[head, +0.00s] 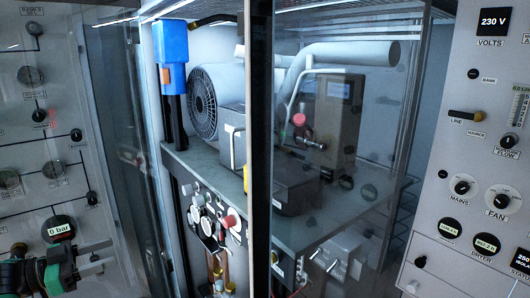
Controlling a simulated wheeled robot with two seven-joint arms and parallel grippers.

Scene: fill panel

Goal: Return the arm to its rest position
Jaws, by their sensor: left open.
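My left gripper (106,255) is at the lower left, in front of the left panel (20,120). Its two dark fingers point right and stand apart, with nothing seen between them. The green and black wrist of my left arm enters from the left edge. A round dark gauge or knob labelled "6 bar" (60,229) is just above the gripper; I cannot tell whether they touch. My right gripper is not in view.
A glass-fronted cabinet (258,150) with a blue unit (172,55), a fan-grilled machine (203,100) and pipes fills the middle. At right is a panel (450,150) with a 230 V display (493,20), the MAINS knob (462,186) and the FAN knob (497,198).

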